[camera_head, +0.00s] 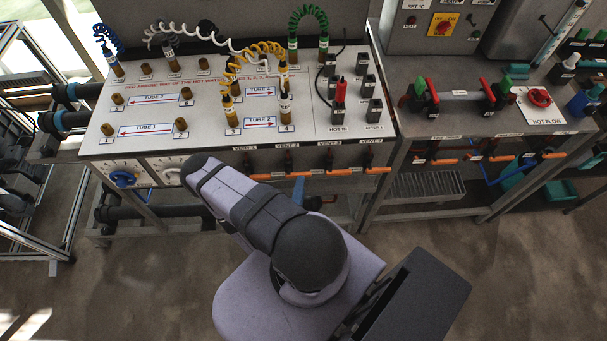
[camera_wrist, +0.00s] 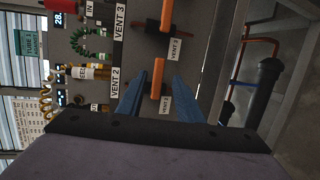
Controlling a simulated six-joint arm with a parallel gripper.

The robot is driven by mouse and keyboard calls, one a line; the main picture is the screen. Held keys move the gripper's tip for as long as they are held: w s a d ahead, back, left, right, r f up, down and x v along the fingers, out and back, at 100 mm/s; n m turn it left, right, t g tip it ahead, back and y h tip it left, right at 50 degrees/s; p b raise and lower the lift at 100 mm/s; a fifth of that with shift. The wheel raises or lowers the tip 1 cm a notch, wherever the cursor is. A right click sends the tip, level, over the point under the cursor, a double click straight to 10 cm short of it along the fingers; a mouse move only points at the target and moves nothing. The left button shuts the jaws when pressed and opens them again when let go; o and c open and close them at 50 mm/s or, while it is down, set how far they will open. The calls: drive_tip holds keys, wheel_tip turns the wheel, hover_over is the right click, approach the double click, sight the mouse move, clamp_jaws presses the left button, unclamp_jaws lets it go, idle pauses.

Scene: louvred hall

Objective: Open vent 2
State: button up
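The vent 2 valve has an orange lever (camera_wrist: 157,78) on the front of the bench, under a "VENT 2" label (camera_wrist: 115,82); the label also shows in the head view (camera_head: 285,146). The lever lies along the panel, like the vent 3 lever (camera_wrist: 167,14) beside it. My gripper (camera_wrist: 160,76) is open, its two blue fingers on either side of the vent 2 lever in the wrist view. I see gaps between the fingers and the lever; whether the tips reach past it I cannot tell. In the head view my arm hides part of this area.
The vent 4 lever (camera_head: 377,169) sits further right along the same front edge. A blue knob (camera_head: 122,178) is at the left of the panel. Coiled hoses and plugs stand on the bench top (camera_head: 210,120). A dark pipe (camera_wrist: 262,95) stands out at the right in the wrist view.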

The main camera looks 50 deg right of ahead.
sight(303, 174)
drive_tip(key=shift+b+x, duration=1.1)
drive_tip(key=shift+x, duration=1.9)
drive_tip(key=shift+d+r, duration=0.1)
drive_tip(key=shift+r, duration=0.05)
clamp_jaws()
